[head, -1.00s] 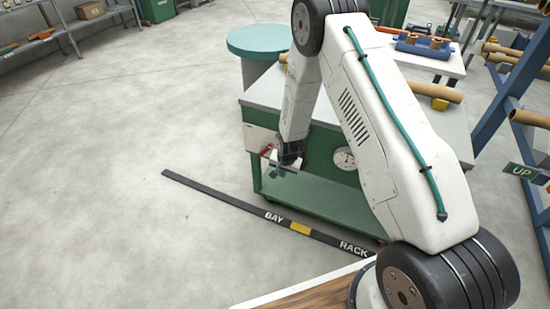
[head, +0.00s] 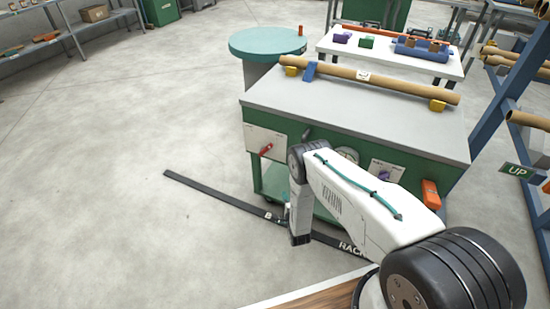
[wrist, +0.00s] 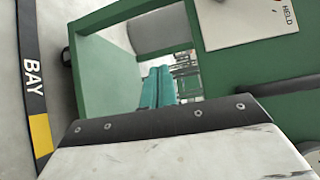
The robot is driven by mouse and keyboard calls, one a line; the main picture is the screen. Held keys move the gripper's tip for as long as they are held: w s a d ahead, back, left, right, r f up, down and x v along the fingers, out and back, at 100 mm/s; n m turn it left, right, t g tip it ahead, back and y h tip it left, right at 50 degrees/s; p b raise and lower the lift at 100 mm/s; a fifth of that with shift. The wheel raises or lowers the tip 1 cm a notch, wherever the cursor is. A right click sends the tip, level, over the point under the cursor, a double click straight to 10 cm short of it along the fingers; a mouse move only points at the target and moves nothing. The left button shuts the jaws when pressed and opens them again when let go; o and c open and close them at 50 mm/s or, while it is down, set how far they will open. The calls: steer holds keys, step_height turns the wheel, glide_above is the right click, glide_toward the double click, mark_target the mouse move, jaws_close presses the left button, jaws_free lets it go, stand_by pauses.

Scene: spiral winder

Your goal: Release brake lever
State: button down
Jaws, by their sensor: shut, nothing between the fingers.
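The red lever (head: 266,150) sits on a white panel (head: 263,141) at the left of the green machine's front in the head view. Its handle slants down and left. No gripper touches it. A corner of a white panel with the word HELD (wrist: 262,22) shows at the top right of the wrist view; the red lever is not visible there. My gripper (wrist: 158,72) shows as two teal fingers side by side, shut and empty, in front of the green machine's lower opening. In the head view it is mostly hidden by my lowered arm, below the lever.
The green machine (head: 355,115) has a gauge (head: 347,155), a dark lever (head: 307,132), a purple knob (head: 384,175) and an orange box (head: 431,195). A cardboard tube (head: 370,79) lies on top. A black floor strip (head: 215,192) runs in front. Floor at left is clear.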

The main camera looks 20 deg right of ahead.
step_height(320, 180, up, 10)
steer(key=m+t, duration=0.4)
steer(key=t, duration=0.1)
steer(key=shift+t, duration=0.3)
steer(key=shift+w+d, duration=0.1)
steer(key=shift+w, duration=0.1)
